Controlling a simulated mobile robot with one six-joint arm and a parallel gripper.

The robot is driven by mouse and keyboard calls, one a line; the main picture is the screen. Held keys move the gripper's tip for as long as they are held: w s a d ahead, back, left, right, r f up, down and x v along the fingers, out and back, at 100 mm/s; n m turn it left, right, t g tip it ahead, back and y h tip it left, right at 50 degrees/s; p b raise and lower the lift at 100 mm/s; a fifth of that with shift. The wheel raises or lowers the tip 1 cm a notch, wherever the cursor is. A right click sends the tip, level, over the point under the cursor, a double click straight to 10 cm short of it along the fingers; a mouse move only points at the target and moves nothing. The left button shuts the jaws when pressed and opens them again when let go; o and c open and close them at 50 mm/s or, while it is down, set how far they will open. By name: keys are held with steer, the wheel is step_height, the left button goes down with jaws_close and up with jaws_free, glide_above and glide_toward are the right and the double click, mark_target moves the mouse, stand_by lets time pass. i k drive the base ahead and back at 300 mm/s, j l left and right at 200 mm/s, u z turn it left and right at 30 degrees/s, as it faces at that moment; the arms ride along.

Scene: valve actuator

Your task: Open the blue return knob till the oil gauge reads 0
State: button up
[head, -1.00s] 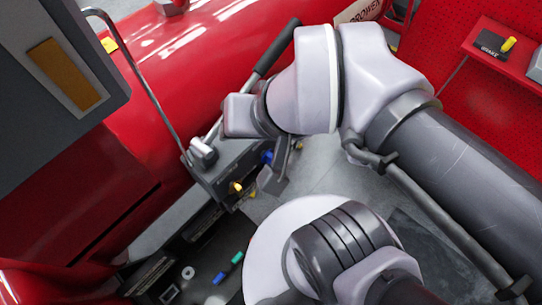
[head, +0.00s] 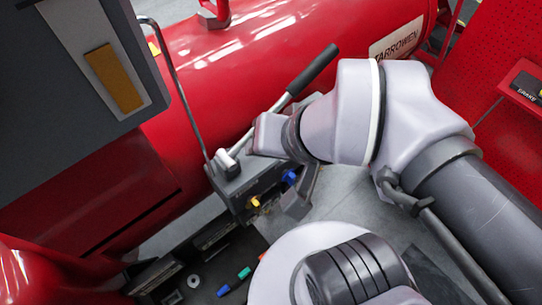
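The blue knob (head: 289,177) is on the near side of a dark grey hand-pump block (head: 240,186), beside a yellow knob (head: 254,202). My gripper (head: 298,203) shows as a dark grey finger part just right of and below the blue knob. My wrist hides much of the gripper, so I cannot tell whether it touches the knob or how far its fingers are apart. No readable oil gauge face shows in this view.
A pump lever with a black grip (head: 312,70) rises from the block close to my wrist. A large red cylinder (head: 260,65) lies behind. A bent metal rod (head: 176,85) stands at left. Green (head: 244,273) and blue pieces lie low in the dark tray area.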

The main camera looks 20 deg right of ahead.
mark_target(289, 175)
steer(key=k+j+z, duration=0.25)
steer(key=k, duration=0.15)
steer(key=k+j+z, duration=0.15)
steer(key=k+z, duration=0.15)
steer(key=k, duration=0.1)
